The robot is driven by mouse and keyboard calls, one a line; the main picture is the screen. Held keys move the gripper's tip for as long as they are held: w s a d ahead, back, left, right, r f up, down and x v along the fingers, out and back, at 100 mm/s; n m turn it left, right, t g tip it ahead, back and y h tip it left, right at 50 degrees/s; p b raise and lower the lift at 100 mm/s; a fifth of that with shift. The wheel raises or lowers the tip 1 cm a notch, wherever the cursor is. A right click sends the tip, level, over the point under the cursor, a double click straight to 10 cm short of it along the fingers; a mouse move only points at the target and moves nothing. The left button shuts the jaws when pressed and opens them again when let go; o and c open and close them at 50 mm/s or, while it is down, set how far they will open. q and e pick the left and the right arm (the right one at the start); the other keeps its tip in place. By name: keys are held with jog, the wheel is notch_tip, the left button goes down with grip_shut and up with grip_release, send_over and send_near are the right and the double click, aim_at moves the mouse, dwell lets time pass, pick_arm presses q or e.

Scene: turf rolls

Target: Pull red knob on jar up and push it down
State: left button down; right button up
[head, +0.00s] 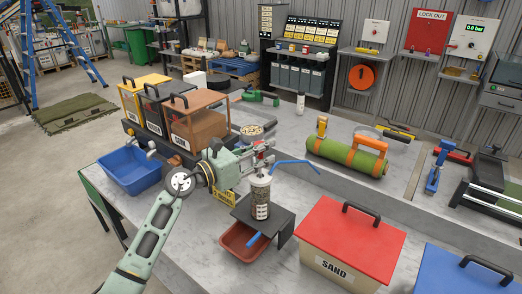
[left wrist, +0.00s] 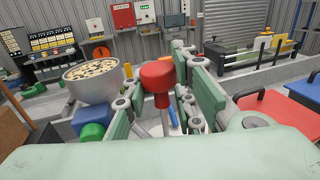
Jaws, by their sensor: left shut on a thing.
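The jar (head: 261,200) is a clear cylinder with a label and dark grainy contents. It stands upright on a small dark stand (head: 283,222) on the grey bench. My left gripper (head: 263,158) is right above the jar's top, with its fingers around the red knob. In the left wrist view the red knob (left wrist: 157,74) stands between the two green finger pads of my left gripper (left wrist: 165,92), which is shut on it. The knob is mostly hidden in the head view. I cannot tell how far it is raised. My right gripper is not in view.
A red tray (head: 236,243) sits under the stand. A blue bent rod (head: 297,163) reaches out right of the jar top. A bowl (head: 250,131) stands behind, a red-lidded sand box (head: 350,239) at right, a blue bin (head: 128,173) at left.

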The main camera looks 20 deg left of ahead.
pick_arm(q)
notch_tip(320, 180, down, 3)
jog(key=b, duration=0.2)
jog(key=shift+b, duration=0.4)
jog(key=shift+r, duration=0.15)
jog(key=c, duration=1.4)
grip_release()
jog(key=shift+c, duration=0.2)
jog(key=shift+a, duration=0.1)
jog(key=shift+s+a, duration=0.15)
jog(key=shift+s, duration=0.1)
jog(key=v, duration=1.1)
jog(key=shift+s, duration=0.2)
